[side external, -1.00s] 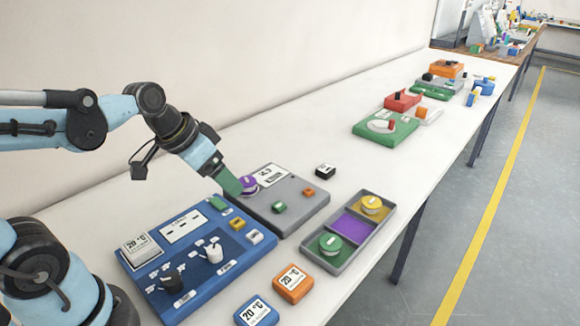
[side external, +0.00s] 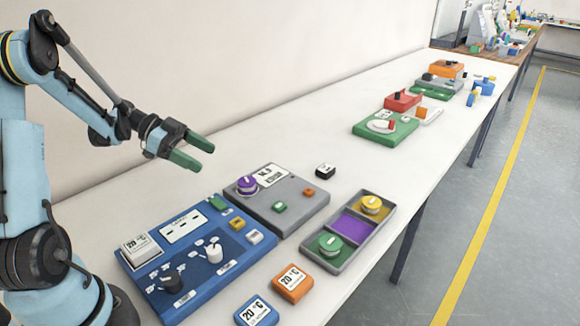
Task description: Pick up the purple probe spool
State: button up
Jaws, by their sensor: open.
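The purple probe spool (side external: 246,185) sits on the left part of the grey panel (side external: 297,212), beside a white label. My gripper (side external: 207,157) is up in the air, to the left of and above the spool, clear of it. Its two green fingers are spread apart with nothing between them. A grey tray (side external: 392,203) stands to the right of the panel. Its middle compartment has a bare purple floor (side external: 353,225). A green spool (side external: 330,243) is in the near compartment and a yellow spool (side external: 371,204) in the far one.
A blue panel (side external: 205,283) with knobs and small blocks lies in front of the grey panel. Orange (side external: 292,283) and blue (side external: 257,311) labelled blocks lie near the table edge. Farther back are green and red devices (side external: 386,128).

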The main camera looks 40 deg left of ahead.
aim_at(248, 181)
jog(key=x, duration=1.2)
jog(key=shift+a+f, duration=0.15)
jog(key=shift+c, duration=0.2)
jog(key=c, duration=1.2)
jog(key=shift+r, duration=0.2)
